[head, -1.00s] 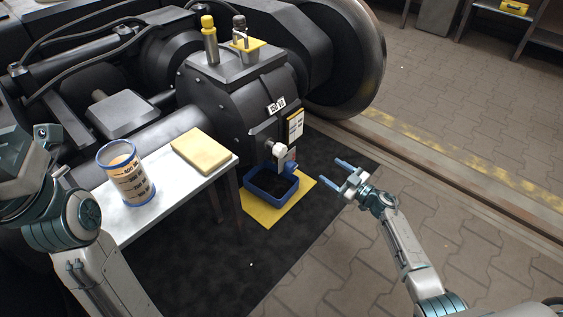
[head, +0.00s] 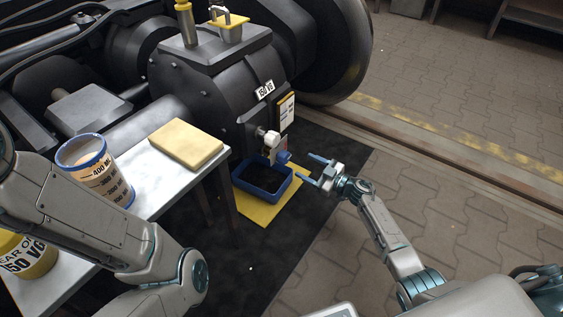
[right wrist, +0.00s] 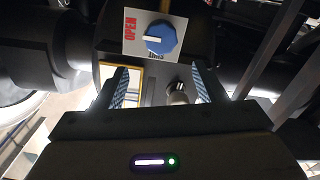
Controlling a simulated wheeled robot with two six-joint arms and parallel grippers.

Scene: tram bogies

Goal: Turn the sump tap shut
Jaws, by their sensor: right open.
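The sump tap is a blue knob (head: 284,157) low on the black gear case (head: 220,88). In the right wrist view the knob (right wrist: 160,38) sits on a white plate (right wrist: 134,48) with a red OPEN label. Its white pointer lies towards the OPEN side; a second label is partly hidden by the knob. My right gripper (head: 308,170) is open and empty, just right of the knob and apart from it. In the right wrist view its two fingers (right wrist: 160,88) are spread, with the knob beyond them. My left arm shows, but its gripper is out of view.
A blue tray (head: 236,184) with dark contents stands on a yellow mat (head: 252,212) below the tap. A white table (head: 150,200) at left bears a measuring jug (head: 97,172), a yellow pad (head: 186,144) and an oil can (head: 28,256). Paved floor (head: 440,170) is free at right.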

